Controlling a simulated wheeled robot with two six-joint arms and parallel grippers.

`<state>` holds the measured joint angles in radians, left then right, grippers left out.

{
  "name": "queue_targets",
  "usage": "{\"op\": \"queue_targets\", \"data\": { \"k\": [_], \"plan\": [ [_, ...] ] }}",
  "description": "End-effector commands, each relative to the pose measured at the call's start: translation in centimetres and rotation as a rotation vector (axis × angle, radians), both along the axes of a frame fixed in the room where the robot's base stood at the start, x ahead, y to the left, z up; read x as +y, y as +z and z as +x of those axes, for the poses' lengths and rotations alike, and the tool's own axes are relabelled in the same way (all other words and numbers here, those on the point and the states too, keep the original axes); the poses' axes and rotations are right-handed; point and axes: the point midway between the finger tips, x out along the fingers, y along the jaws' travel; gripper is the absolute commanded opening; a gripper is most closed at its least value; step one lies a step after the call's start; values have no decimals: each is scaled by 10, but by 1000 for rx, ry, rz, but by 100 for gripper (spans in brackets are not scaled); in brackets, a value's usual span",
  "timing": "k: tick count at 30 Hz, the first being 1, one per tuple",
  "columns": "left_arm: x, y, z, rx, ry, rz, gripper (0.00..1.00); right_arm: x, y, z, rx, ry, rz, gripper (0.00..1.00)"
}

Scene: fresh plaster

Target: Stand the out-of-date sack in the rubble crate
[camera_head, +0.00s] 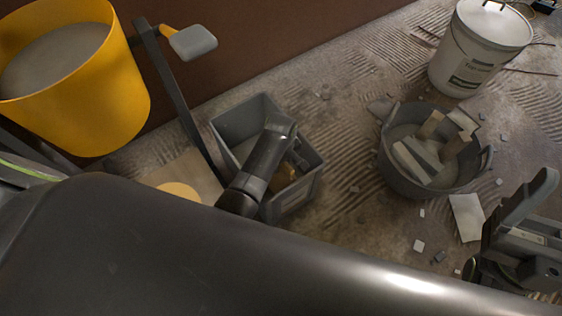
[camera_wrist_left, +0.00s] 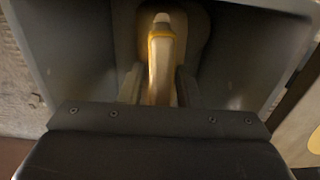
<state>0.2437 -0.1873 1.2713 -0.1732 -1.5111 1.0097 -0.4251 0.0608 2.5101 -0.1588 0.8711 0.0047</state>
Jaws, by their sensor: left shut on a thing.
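The grey rectangular crate (camera_head: 305,193) stands on the floor near the middle of the head view. My left gripper (camera_head: 287,165) reaches down into it. In the left wrist view the gripper (camera_wrist_left: 158,88) is shut on a tan sack (camera_wrist_left: 161,62) with a yellow edge at its top. Grey crate walls (camera_wrist_left: 240,62) slope around the gripper and the sack. In the head view only a small brown part of the sack (camera_head: 284,174) shows. The wrist and the crate wall hide the rest, so I cannot tell whether its base touches the crate floor.
A dark round tub (camera_head: 403,176) with broken blocks stands right of the crate. A yellow bucket (camera_head: 128,100) of grey plaster is upper left, a white lidded bucket (camera_head: 463,65) upper right. Chips litter the ridged floor.

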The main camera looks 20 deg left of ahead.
Motion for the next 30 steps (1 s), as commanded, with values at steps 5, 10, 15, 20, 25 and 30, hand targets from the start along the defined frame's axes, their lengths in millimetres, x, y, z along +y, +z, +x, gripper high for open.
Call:
{"op": "queue_targets", "data": {
  "k": [5,10,15,20,25,30],
  "plan": [
    [0,-3,0,-1,0,0,36,0,0,0,0,1,1,78],
    [0,-3,0,0,0,0,54,0,0,0,0,1,0,78],
    [0,-3,0,0,0,0,54,0,0,0,1,1,0,78],
    [0,0,0,-1,0,-1,54,0,0,0,-2,0,3,78],
    [0,10,0,0,-1,0,54,-3,1,9,56,-9,16,78],
    [0,15,0,-1,0,1,54,-13,-6,34,212,-30,59,78]
  ]
}}
